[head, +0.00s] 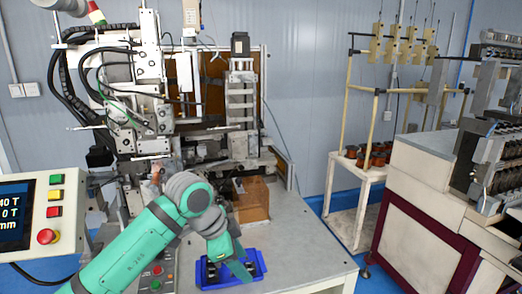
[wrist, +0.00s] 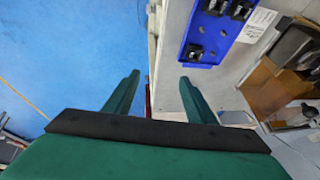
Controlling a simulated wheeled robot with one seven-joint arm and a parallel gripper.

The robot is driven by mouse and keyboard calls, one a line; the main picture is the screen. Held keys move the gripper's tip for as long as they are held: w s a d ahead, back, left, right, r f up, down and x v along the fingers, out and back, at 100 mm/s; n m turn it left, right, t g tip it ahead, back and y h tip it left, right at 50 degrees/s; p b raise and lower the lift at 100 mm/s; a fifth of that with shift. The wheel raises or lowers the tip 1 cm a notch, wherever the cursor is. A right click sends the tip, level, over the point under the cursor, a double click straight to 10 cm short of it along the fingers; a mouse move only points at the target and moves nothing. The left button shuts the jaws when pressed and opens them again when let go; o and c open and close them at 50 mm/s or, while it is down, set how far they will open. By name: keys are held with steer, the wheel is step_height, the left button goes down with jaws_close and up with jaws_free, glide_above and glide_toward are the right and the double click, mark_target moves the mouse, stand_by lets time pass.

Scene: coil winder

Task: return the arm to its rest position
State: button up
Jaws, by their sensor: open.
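My green arm reaches from the lower left in the head view, with my gripper (head: 238,268) over a blue tray (head: 256,258) on the grey table (head: 318,262). In the wrist view my gripper (wrist: 158,82) has its two green fingers wide apart with nothing between them. The blue tray (wrist: 222,43) lies beyond the right finger and holds small black parts (wrist: 196,52). In the head view my gripper hides part of the tray.
The coil winding machine (head: 240,110) stands behind, with an orange-brown box (head: 252,200) near the tray. A control panel (head: 42,214) is at the left. A white stand (head: 352,200) and another machine (head: 430,200) are at the right. Blue floor (wrist: 70,60) is clear.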

steer(key=w+d+f+n+t+h, duration=0.1)
steer(key=d+f+n+t+h, duration=0.2)
steer(key=d, duration=0.4)
steer(key=w+d+f+n+t+h, duration=0.1)
steer(key=d+f+n+t+h, duration=0.2)
steer(key=d, duration=0.4)
steer(key=w+d+f+n+t+h, duration=0.1)
steer(key=d+n+t+h, duration=0.15)
steer(key=d+t, duration=0.35)
steer(key=s+a+f+n+t+y, duration=0.1)
steer(key=s+a+f+n+y, duration=0.3)
steer(key=s+f, duration=0.5)
steer(key=s+a+f+n+t+y, duration=0.1)
steer(key=s+a+f+n+y, duration=0.1)
steer(key=s+f+n+y, duration=0.65)
steer(key=s+a+f+m, duration=0.1)
steer(key=s+a, duration=0.3)
steer(key=s, duration=0.9)
steer(key=s+a+m+g, duration=0.1)
steer(key=s+a+m, duration=0.3)
steer(key=s, duration=1)
steer(key=shift+a+f+m, duration=0.3)
steer(key=shift+a+f, duration=0.05)
steer(key=shift+a, duration=0.15)
